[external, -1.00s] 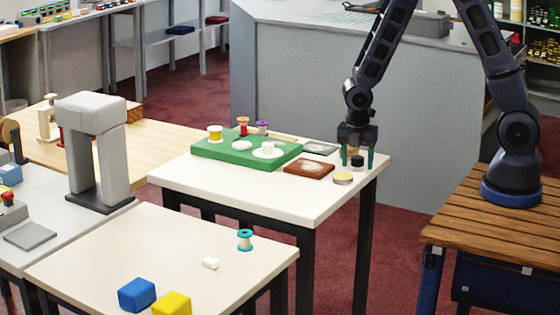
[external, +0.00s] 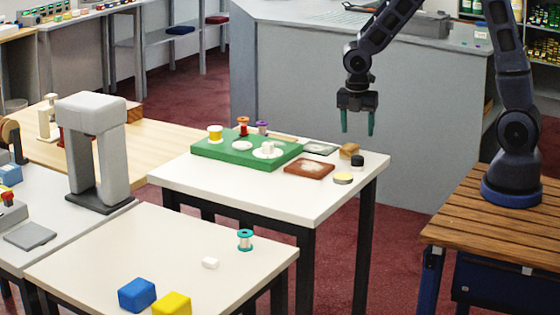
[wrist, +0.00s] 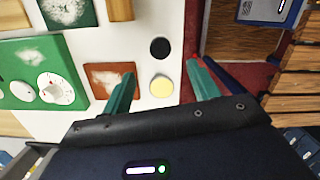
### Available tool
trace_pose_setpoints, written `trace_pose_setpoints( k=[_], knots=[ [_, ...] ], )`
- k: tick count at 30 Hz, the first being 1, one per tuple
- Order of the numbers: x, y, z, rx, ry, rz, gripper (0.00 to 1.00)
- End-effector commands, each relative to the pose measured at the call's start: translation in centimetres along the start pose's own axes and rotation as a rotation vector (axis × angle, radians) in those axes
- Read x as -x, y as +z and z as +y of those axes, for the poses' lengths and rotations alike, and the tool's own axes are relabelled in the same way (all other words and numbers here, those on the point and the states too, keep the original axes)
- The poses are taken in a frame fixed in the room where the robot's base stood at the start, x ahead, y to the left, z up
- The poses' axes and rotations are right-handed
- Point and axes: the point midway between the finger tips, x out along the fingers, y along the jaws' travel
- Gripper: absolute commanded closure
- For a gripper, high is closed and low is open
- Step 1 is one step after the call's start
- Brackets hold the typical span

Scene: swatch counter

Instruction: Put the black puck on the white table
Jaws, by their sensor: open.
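The black puck (external: 357,161) sits on the white table (external: 290,205) near its far right edge. In the wrist view the puck (wrist: 160,48) lies on the white surface just beyond a yellow-topped disc (wrist: 161,87). My gripper (external: 357,123) is open and empty, raised above the table over the puck's area. In the wrist view the teal fingers of my gripper (wrist: 165,82) are spread wide, with the yellow disc between them and the puck a little farther out.
A green board (external: 215,151) with spools and white discs covers the table's back left. A brown tile (external: 309,168), a grey-green tile (external: 321,148) and a tan block (external: 349,150) are near the puck. The table's front is clear. A nearer pale table (external: 150,245) holds blocks and a teal spool.

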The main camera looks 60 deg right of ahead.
Motion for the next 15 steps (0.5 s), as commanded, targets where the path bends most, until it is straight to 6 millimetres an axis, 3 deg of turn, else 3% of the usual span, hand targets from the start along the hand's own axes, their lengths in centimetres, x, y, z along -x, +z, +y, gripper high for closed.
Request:
trace_pose_setpoints(
  k=[8, 15],
  knots=[
    [2.0, 0.2, -0.2, -0.024, 0.006, -0.002, 0.4],
    [6.5, 2.3, -2.7, -0.263, 0.057, -0.005, 0.4]
  ],
)
